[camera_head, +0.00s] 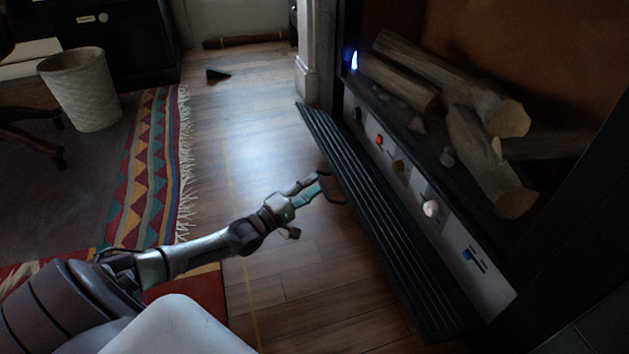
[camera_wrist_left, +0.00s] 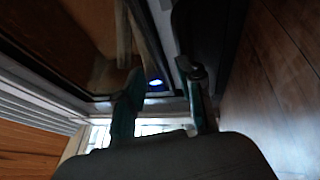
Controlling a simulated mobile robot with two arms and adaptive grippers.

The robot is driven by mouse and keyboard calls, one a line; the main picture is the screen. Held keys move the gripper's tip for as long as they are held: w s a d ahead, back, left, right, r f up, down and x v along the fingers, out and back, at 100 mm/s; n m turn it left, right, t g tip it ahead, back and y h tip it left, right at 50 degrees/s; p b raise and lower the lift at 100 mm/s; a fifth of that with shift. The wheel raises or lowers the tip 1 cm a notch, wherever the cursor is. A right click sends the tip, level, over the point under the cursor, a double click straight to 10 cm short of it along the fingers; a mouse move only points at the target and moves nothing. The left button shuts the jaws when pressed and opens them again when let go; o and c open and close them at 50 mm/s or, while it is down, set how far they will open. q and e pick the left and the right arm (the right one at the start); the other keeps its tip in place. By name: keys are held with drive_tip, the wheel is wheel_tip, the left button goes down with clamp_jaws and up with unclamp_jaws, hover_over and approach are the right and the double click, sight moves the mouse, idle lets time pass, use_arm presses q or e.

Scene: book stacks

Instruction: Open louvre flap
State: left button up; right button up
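The louvre flap (camera_head: 385,225) is a long black slatted panel along the bottom of the fireplace. It is tilted down and outward, and the pale control strip (camera_head: 400,170) behind it is exposed. My left gripper (camera_head: 331,187) is at the flap's outer left edge, around the middle of its length; I cannot tell whether it touches. In the left wrist view its two fingers (camera_wrist_left: 163,98) stand apart, with nothing clearly held between them. A dark panel, probably the flap (camera_wrist_left: 213,45), shows beside the right finger. My right gripper is not in view.
Logs (camera_head: 490,150) lie inside the fireplace, with a small blue flame (camera_head: 354,60) at its far end. A patterned rug (camera_head: 150,160) and a white wastebasket (camera_head: 82,90) are farther left.

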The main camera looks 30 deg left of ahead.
use_arm(q)
drive_tip(key=shift+s+a+f, duration=0.3)
drive_tip(key=shift+s+f, duration=0.95)
drive_tip(key=shift+s, duration=0.5)
drive_tip(key=shift+s+a+f, duration=0.3)
drive_tip(key=shift+s+f, duration=1)
drive_tip(key=shift+s, duration=0.45)
drive_tip(key=shift+s+a+f, duration=0.3)
drive_tip(key=shift+s+f, duration=0.95)
drive_tip(key=shift+s, duration=0.5)
